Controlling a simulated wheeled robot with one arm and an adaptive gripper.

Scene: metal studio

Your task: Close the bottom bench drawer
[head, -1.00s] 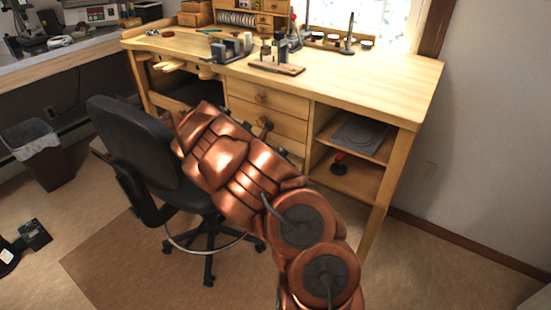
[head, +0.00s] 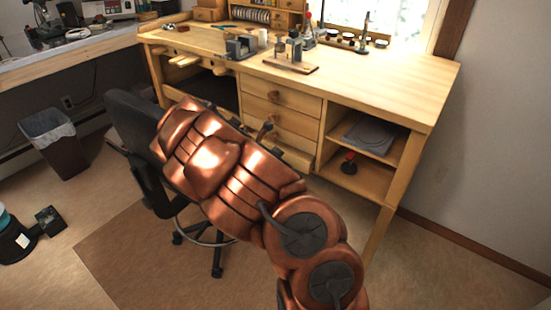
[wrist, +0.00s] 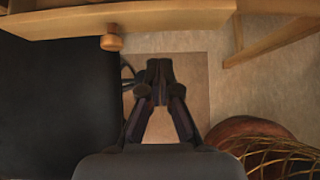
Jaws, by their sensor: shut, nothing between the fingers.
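The wooden bench (head: 390,90) has a stack of drawers left of its open shelves. The upper drawer fronts (head: 300,103) look flush with the bench. In the wrist view, a wooden drawer front (wrist: 185,19) with a round knob (wrist: 111,42) crosses the top, apparently the bottom drawer standing out. How far out it is cannot be told. My gripper (wrist: 159,66) is shut and empty, pointing toward the drawer front, below and right of the knob in the picture, apparently apart from it.
A black chair (head: 133,120) stands close on the left; its dark seat (wrist: 50,100) fills the wrist view's left side. A bench leg (wrist: 238,35) is at the right. A wicker-like object (wrist: 280,155) shows lower right. A bin (head: 55,140) stands at far left. Floor right of the bench is clear.

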